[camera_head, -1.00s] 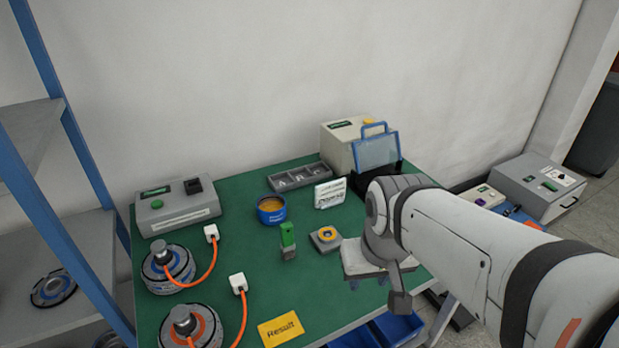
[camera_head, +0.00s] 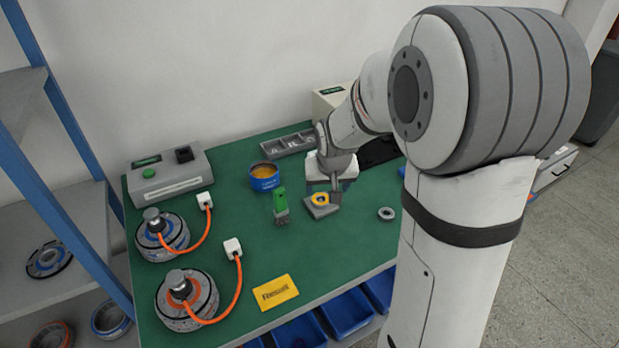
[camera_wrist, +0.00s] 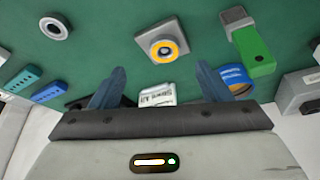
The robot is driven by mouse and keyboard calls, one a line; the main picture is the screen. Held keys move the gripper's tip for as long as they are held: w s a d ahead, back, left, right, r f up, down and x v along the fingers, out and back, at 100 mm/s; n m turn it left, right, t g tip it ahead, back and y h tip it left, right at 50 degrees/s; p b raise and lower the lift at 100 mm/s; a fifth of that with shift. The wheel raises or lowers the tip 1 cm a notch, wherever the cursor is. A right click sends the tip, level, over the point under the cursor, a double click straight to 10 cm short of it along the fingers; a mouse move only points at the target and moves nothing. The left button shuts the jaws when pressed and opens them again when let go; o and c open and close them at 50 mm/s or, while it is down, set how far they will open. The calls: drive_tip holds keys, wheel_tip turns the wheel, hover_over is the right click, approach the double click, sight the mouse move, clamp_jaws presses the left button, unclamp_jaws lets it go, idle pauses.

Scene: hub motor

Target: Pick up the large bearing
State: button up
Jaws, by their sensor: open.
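A grey ring that looks like a bearing (camera_head: 386,213) lies flat on the green table, near its right edge. In the wrist view the grey ring (camera_wrist: 55,28) is at the upper left, apart from my fingers. My gripper (camera_head: 337,185) is above the table, left of and behind the ring in the head view. In the wrist view my gripper (camera_wrist: 160,80) is open, with two blue fingers spread and nothing held. Which ring is the large bearing I cannot tell for sure.
A grey block with a yellow ring (camera_head: 320,204) sits close by my gripper. Beside it are a green-handled tool (camera_head: 281,206) and a blue tin (camera_head: 264,177). Two motors with orange cables (camera_head: 187,298) stand at the left. The table's front middle is clear around a yellow card (camera_head: 276,292).

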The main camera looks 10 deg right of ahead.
sight(321, 200)
drive_tip(key=x, duration=0.3)
drive_tip(key=w+x, duration=0.1)
drive_tip(key=x, duration=0.6)
drive_tip(key=shift+w+a+r, duration=0.2)
drive_tip(key=shift+w+a, duration=0.1)
drive_tip(key=shift+w, duration=0.05)
drive_tip(key=shift+c, duration=0.3)
drive_tip(key=c, duration=1.1)
